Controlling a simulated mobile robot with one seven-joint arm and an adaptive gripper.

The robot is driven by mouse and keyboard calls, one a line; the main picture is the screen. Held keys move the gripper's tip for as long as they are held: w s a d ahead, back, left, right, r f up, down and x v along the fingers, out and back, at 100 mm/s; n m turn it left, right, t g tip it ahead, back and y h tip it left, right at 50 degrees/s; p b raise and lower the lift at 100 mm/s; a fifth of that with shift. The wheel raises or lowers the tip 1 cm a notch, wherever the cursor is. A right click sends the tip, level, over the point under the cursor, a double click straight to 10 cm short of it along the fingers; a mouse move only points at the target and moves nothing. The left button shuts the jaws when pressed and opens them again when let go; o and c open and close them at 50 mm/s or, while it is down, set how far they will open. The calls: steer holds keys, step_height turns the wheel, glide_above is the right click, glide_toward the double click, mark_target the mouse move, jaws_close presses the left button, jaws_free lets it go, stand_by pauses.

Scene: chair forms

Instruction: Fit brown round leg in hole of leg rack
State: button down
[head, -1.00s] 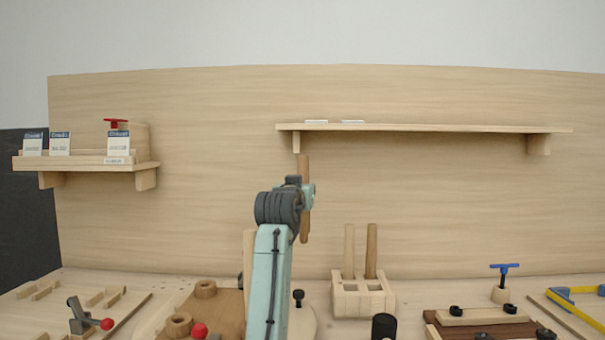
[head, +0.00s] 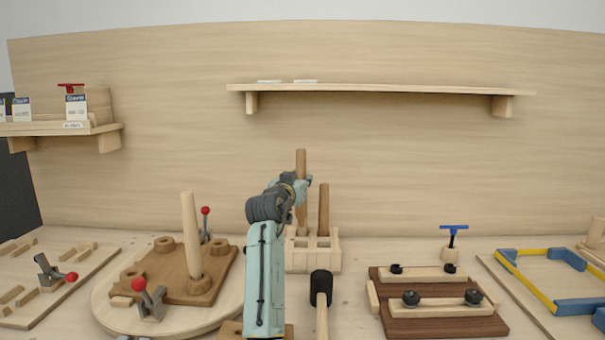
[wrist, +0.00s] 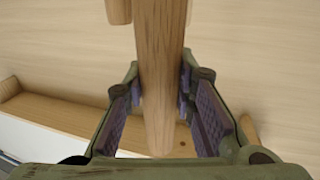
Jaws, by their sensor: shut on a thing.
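The brown round leg (head: 301,162) is upright in my gripper (head: 300,191), which is shut on it. The leg also shows between the finger pads in the wrist view (wrist: 160,70). The pale wooden leg rack (head: 328,262) stands on the bench by the back wall, just below the gripper in the head view. Another brown leg (head: 323,205) stands upright in the rack on the right. The held leg overlaps the rack's left part in the picture. I cannot tell whether its lower end is above or inside a hole.
A round board (head: 103,300) with a brown seat plate (head: 215,285), an upright pale leg and red-knobbed clamps is at left. A mallet (head: 321,288) lies in front of the rack. A dark clamped fixture (head: 440,325) is at right. A shelf (head: 380,88) hangs above.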

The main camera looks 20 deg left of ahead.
steer(key=shift+f, duration=2.45)
